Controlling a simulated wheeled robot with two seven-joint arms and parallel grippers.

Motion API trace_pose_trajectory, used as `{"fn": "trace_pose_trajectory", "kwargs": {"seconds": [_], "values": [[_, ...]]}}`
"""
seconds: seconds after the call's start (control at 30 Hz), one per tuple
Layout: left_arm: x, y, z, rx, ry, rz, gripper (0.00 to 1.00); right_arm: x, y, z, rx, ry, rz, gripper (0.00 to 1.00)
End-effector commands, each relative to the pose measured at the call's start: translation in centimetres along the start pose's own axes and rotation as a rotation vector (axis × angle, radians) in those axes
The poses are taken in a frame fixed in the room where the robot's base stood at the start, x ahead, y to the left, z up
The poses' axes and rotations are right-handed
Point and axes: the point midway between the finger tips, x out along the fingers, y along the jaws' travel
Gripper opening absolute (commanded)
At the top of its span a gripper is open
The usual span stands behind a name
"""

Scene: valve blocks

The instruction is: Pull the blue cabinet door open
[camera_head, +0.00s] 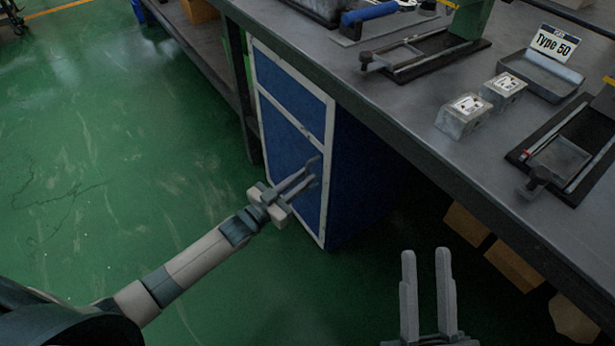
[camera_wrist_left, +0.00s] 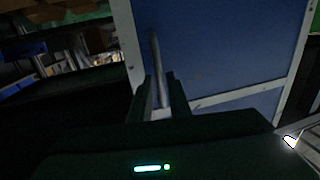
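The blue cabinet (camera_head: 355,190) stands under the workbench, and its white-framed blue door (camera_head: 281,150) looks closed. In the left wrist view the door (camera_wrist_left: 225,50) fills the upper right, with a grey upright bar handle (camera_wrist_left: 154,55) near its left white edge. My left gripper (camera_head: 306,168) is at the door front. In the wrist view its two fingers (camera_wrist_left: 163,85) are apart, with the handle's lower part showing between them; I cannot tell whether they touch it. My right gripper (camera_head: 427,258) is open and empty, in front of the workbench.
The green floor (camera_head: 110,130) left of the cabinet is clear.

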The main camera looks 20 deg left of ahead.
Motion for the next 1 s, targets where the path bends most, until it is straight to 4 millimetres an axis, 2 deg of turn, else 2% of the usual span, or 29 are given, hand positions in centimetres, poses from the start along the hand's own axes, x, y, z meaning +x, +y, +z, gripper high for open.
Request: {"fn": "trace_pose_trajectory", "kwargs": {"seconds": [0.2,0.57,0.63,1.0], "values": [[1.8,0.0,0.0,0.0,0.001,0.0,0.17,0.4,0.4,-0.6,-0.009,0.043,0.001,0.31],[2.0,0.0,0.0,0.0,0.0,0.0,0.17,0.5,0.5,-0.8,-0.01,0.05,0.001,0.31],[2.0,0.0,0.0,0.0,0.0,0.0,0.0,0.5,0.5,-0.8,-0.01,0.05,0.001,0.31],[1.6,-0.1,0.0,0.002,-0.001,0.005,0.0,0.6,0.5,-0.8,-0.01,0.047,0.001,0.31]]}}
